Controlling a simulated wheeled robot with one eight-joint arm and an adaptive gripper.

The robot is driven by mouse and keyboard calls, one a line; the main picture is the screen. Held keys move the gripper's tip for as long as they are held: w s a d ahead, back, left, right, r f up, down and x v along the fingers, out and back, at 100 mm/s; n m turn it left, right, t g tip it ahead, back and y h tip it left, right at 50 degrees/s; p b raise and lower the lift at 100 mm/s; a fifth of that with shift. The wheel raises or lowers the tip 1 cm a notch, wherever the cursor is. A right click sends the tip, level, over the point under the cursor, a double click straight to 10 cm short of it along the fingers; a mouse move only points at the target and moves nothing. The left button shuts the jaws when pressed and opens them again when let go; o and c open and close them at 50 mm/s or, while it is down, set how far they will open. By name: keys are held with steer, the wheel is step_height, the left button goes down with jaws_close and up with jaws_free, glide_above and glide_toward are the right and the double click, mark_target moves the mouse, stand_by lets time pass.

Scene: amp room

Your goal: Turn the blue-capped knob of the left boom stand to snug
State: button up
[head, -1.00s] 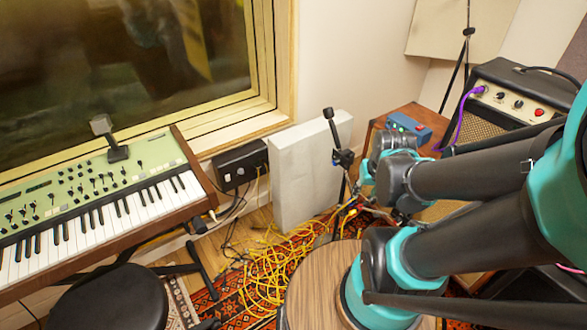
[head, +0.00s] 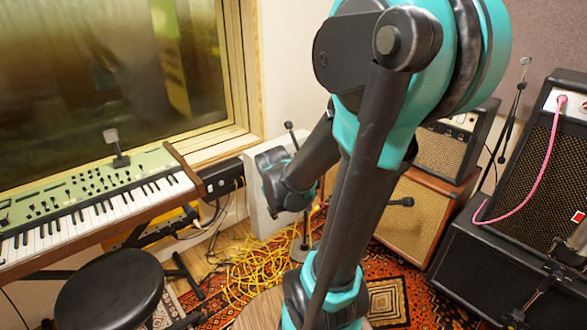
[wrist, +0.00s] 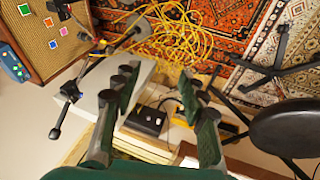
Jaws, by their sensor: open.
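The left boom stand shows in the wrist view, with its boom clutch and a small blue-capped knob (wrist: 72,93) left of my gripper. The black end of its boom (wrist: 56,130) points down in that picture. In the head view the boom end (head: 288,126) and part of the pole (head: 305,228) show. My arm hides the rest, and I cannot make out the knob there. My gripper (wrist: 157,78) is open and empty in the wrist view. The knob lies outside the left finger, apart from it.
Yellow cables (head: 250,262) lie tangled on the rug around the stand. A white panel (head: 258,215) leans by the wall. A green keyboard (head: 95,195) and black stool (head: 110,290) are at left. Amplifiers (head: 510,255) crowd the right.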

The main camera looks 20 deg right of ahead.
steer(key=w+d+f+n+h, duration=0.1)
steer(key=w+d+n+h, duration=0.15)
steer(key=w, duration=0.65)
steer(key=w+d+n+h, duration=0.2)
steer(key=w+n+h, duration=0.15)
steer(key=w, duration=0.45)
steer(key=w+d+f+n+h, duration=0.1)
steer(key=w+d+n+h, duration=0.2)
steer(key=w, duration=0.6)
steer(key=w+a+f+n+t+h, duration=0.2)
steer(key=w+f+n+h, duration=0.4)
steer(key=w+f+n, duration=0.45)
steer(key=w+x, duration=0.1)
steer(key=x, duration=1.5)
steer(key=shift+w+f, duration=0.3)
steer(key=shift+f, duration=0.25)
steer(key=shift+m, duration=0.25)
jaws_close()
